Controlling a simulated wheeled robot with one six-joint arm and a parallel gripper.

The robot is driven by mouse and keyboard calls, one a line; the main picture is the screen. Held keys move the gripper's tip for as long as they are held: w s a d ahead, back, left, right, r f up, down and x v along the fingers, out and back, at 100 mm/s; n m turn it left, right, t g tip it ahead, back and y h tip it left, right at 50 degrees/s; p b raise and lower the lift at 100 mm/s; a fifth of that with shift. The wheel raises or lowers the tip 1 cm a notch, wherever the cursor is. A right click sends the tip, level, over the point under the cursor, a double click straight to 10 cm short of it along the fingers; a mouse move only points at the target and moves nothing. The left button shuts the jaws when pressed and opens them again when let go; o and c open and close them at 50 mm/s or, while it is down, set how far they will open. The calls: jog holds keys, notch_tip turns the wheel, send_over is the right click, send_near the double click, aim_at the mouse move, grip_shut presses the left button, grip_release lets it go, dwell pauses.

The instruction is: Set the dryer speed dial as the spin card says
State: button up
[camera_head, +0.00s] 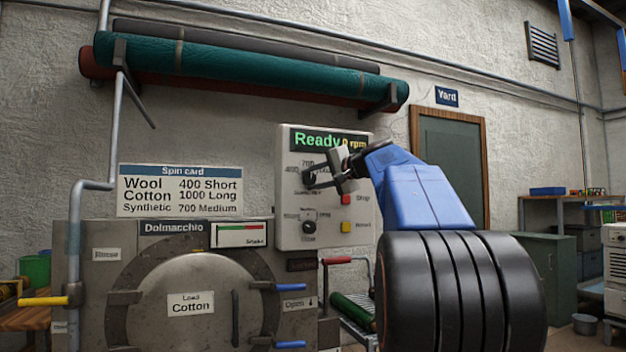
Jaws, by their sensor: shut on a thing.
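The spin card (180,190) on the wall reads Wool 400 Short, Cotton 1000 Long, Synthetic 700 Medium. The control panel (287,241) has a display (328,141) reading Ready, 0 rpm. The upper dial (308,182), with 400 and 700 legible around it, is the speed dial. My gripper (312,176) reaches in from the right and is shut on this dial. The fingers partly cover the dial and its right-hand marks, so its pointer setting cannot be read. A second dial (309,228) sits below.
A red Stop button (346,199) and a yellow button (346,226) lie right of the dials, close under my gripper. The dryer door (215,275) is below left. Rolled rugs (250,68) hang above. A grey pipe (74,230) runs at left.

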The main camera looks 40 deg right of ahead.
jog(key=m, duration=0.1)
jog(key=m+t, duration=0.1)
jog(key=m, duration=0.3)
jog(key=shift+f+t+y, duration=0.25)
jog(key=shift+t+y, duration=0.05)
jog(key=shift+t, duration=0.1)
jog(key=shift+m+t, duration=0.9)
jog(key=shift+m, duration=1.4)
jog(key=shift+h, duration=0.5)
jog(key=o, duration=1)
jog(key=s+f, duration=0.1)
jog(key=s, duration=0.4)
jog(key=s+f, duration=0.1)
jog(key=s, duration=0.5)
jog(key=s+d+f, duration=0.1)
jog(key=s, duration=0.5)
jog(key=shift+f, duration=0.25)
